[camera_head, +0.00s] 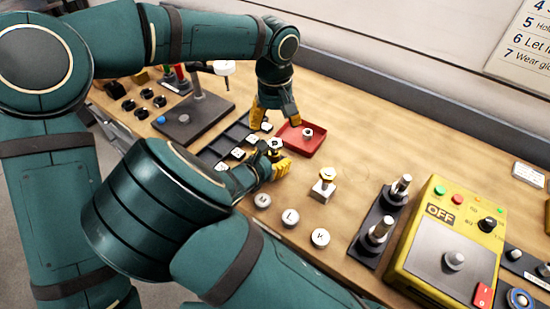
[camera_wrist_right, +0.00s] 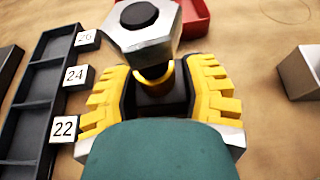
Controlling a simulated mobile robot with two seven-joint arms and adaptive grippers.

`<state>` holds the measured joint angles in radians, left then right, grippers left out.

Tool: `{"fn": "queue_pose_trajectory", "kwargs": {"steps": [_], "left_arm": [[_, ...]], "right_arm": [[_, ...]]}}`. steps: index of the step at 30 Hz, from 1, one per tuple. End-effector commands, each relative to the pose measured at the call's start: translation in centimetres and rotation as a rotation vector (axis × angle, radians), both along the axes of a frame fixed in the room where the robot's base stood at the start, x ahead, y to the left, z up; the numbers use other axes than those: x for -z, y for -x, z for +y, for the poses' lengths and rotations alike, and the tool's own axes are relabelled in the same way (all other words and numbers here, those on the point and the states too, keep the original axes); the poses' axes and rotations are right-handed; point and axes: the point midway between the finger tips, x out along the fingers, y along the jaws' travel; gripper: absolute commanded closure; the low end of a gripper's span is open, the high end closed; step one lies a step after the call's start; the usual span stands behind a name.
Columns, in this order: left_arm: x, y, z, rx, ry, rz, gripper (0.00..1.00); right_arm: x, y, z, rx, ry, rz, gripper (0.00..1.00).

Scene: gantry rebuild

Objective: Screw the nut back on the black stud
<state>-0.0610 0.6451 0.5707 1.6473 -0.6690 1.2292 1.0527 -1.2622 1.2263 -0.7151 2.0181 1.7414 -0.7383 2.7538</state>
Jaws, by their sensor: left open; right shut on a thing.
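The nut also shows in the head view (camera_head: 276,143). I cannot tell how far it is threaded. Another nut (camera_head: 307,132) lies in the red tray (camera_head: 303,147).
A dark rack (camera_head: 222,147) with numbered tags is on the left. Round lettered knobs (camera_head: 290,217) line the front; a yellow OFF box (camera_head: 430,256) is far right.

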Motion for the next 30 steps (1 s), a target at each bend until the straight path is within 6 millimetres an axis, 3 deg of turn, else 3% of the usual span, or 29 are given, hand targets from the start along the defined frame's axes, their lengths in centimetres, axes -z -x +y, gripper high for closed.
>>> {"fn": "queue_pose_trajectory", "kwargs": {"steps": [15,29,30], "left_arm": [[6.7,0.0,0.0,0.001,-0.001,0.003,0.35],[7.6,0.0,0.0,0.002,0.000,0.000,0.33],[7.6,0.0,0.0,0.002,0.000,0.000,0.47]], "right_arm": [[-0.1,0.0,0.0,0.000,0.000,-0.002,1.00],[-0.1,0.0,0.0,0.000,0.000,-0.002,1.00],[-0.1,0.0,0.0,0.000,0.000,-0.002,1.00]]}}
